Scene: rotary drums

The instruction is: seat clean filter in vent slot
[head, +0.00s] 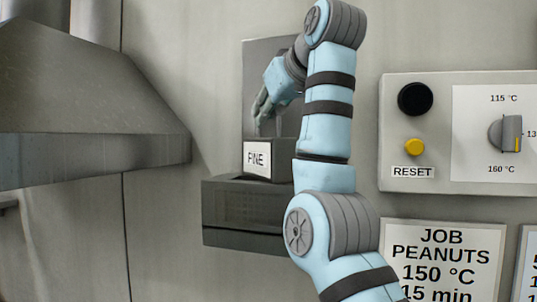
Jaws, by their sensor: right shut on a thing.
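A dark grey block with a white label reading FINE (257,160) looks like the filter. It is upright at the top of a dark vent housing (222,216) on the wall. My right gripper (263,122) reaches down from above, its fingers shut at the block's upper part. The arm hides the block's right side and part of the housing. How deep the block sits in the slot cannot be told. My left gripper is out of view.
A dark back plate (258,58) stands on the wall behind my gripper. A large metal hood (80,105) juts out at the left. A control panel (430,82) with a knob and buttons, and a JOB PEANUTS sign (442,262), are at the right.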

